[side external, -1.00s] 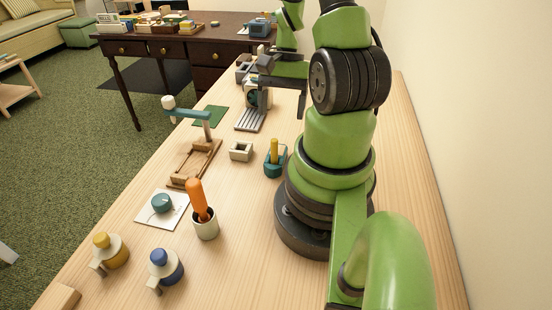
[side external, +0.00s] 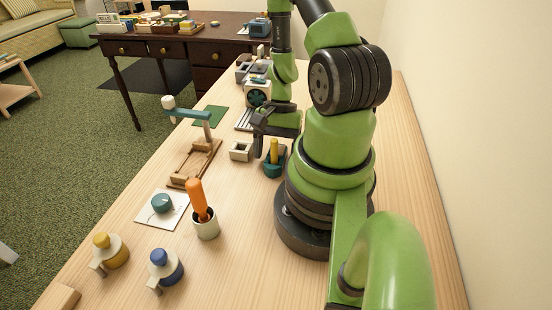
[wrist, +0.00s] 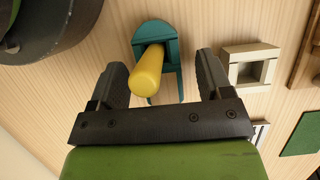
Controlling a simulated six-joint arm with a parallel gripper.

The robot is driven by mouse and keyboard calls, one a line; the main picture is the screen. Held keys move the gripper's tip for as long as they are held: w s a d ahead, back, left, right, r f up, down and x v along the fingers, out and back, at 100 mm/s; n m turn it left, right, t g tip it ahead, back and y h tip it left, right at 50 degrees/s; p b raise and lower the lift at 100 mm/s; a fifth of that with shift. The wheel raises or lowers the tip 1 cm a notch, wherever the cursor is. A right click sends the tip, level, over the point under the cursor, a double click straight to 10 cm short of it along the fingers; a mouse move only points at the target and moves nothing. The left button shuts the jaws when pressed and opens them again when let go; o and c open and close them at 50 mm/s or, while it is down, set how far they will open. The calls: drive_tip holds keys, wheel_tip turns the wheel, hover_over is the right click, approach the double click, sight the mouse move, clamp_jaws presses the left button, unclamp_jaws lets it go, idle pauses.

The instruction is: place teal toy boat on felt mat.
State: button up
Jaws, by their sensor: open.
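The teal toy boat (side external: 274,169) stands on the wooden table close to my base, with a yellow peg-like funnel rising from it. In the wrist view the teal hull (wrist: 157,32) and its yellow funnel (wrist: 147,73) lie between and ahead of my fingers. My gripper (side external: 275,146) is open just above the boat; it also shows in the wrist view (wrist: 160,68), with one finger on each side and gaps to the boat. The dark green felt mat (side external: 211,115) lies flat farther back to the left; its corner shows in the wrist view (wrist: 303,136).
A small cream square block with a hollow (side external: 241,151) sits just left of the boat. A wooden stand with a teal arm (side external: 196,160) is near the mat. An orange-handled tool in a cup (side external: 203,213) stands in front. A fan-like device (side external: 257,93) is behind.

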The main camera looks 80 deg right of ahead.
drive_tip(key=shift+a+f, duration=0.1)
drive_tip(key=shift+f, duration=0.1)
drive_tip(key=c, duration=1.1)
